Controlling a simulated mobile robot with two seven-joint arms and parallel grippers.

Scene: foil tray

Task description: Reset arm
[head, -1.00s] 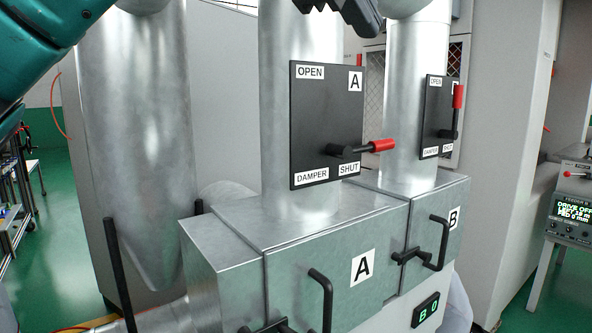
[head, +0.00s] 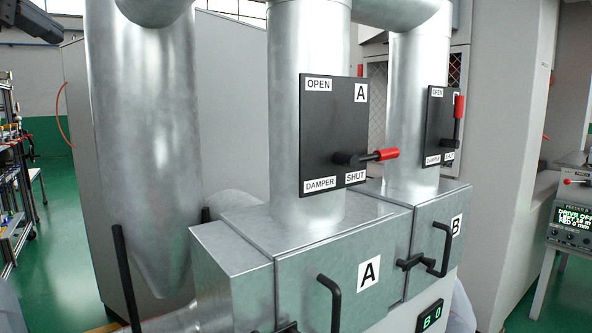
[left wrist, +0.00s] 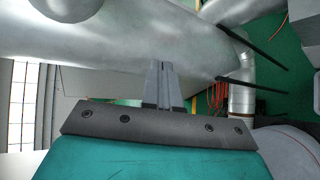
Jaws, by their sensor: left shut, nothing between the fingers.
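My left gripper (head: 32,18) shows only in part at the top left corner of the head view, well left of the duct boxes and clear of the damper levers. In the left wrist view its two fingers (left wrist: 161,80) lie together with nothing between them, in front of a blurred grey metal duct. My right gripper is in neither view.
Damper panel A (head: 333,130) has its red-tipped lever (head: 375,156) pointing right, beside SHUT. Damper panel B (head: 440,120) has its red lever (head: 458,107) upright. Metal boxes A (head: 315,275) and B (head: 430,235) with black handles stand below.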

